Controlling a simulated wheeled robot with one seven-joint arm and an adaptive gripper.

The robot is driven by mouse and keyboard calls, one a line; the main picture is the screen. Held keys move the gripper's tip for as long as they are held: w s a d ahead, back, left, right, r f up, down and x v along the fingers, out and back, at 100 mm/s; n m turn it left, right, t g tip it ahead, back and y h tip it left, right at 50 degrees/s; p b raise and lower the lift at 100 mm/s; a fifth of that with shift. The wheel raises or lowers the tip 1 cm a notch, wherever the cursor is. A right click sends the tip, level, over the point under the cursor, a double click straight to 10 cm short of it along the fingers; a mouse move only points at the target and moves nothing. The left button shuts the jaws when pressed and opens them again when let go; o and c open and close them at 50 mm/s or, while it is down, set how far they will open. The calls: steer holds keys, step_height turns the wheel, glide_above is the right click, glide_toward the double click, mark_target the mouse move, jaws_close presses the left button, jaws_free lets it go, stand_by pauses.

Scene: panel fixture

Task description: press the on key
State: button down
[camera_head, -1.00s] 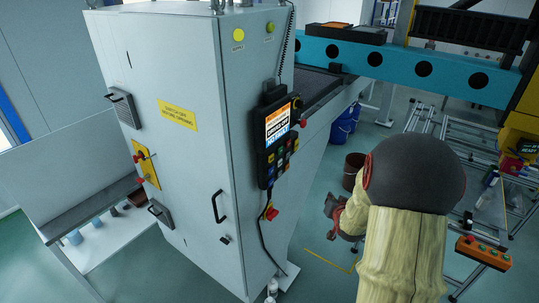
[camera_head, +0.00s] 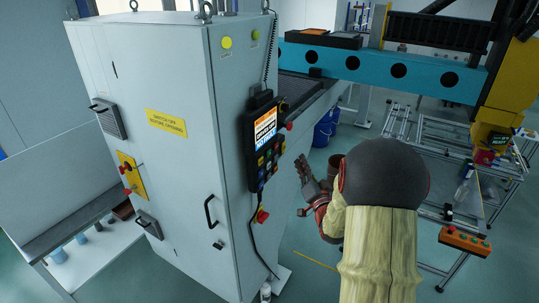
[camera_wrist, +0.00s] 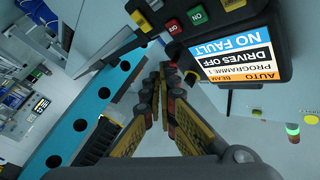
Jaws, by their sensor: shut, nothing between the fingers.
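The control pendant (camera_head: 250,155) hangs on the corner of the grey cabinet, with a lit screen above rows of coloured keys. In the wrist view its screen (camera_wrist: 232,50) reads "NO FAULT" and "DRIVES OFF". The green ON key (camera_wrist: 197,15) sits beside a red key (camera_wrist: 173,26) at the top. My gripper (camera_wrist: 168,68) is shut and empty, its fingertips below these keys in the picture and apart from them. In the head view my gripper (camera_head: 302,163) is raised to the right of the pendant, with a visible gap.
The grey cabinet (camera_head: 180,180) fills the left side, with a handle (camera_head: 210,210) on its door. A red button (camera_head: 262,215) is below the pendant, near its cable. A blue beam (camera_head: 370,68) crosses behind. Open floor (camera_head: 300,275) lies at the cabinet's right.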

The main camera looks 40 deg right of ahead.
mark_target(269, 154)
steer(key=shift+w+a, duration=0.1)
steer(key=shift+w, duration=0.05)
steer(key=w+a, duration=0.3)
steer(key=w, duration=0.5)
steer(key=shift+a, duration=0.15)
stand_by(1.4)
steer(key=shift+w+a+b, duration=0.15)
steer(key=shift+w+b, duration=0.2)
steer(key=shift+b, duration=0.2)
steer(key=shift+w+a+b, duration=0.15)
steer(key=shift+w+b, duration=0.2)
stand_by(0.5)
steer(key=shift+s, duration=0.1)
stand_by(0.3)
steer(key=shift+s+d+b, duration=0.35)
steer(key=shift+s+b, duration=0.05)
steer(key=shift+s, duration=0.3)
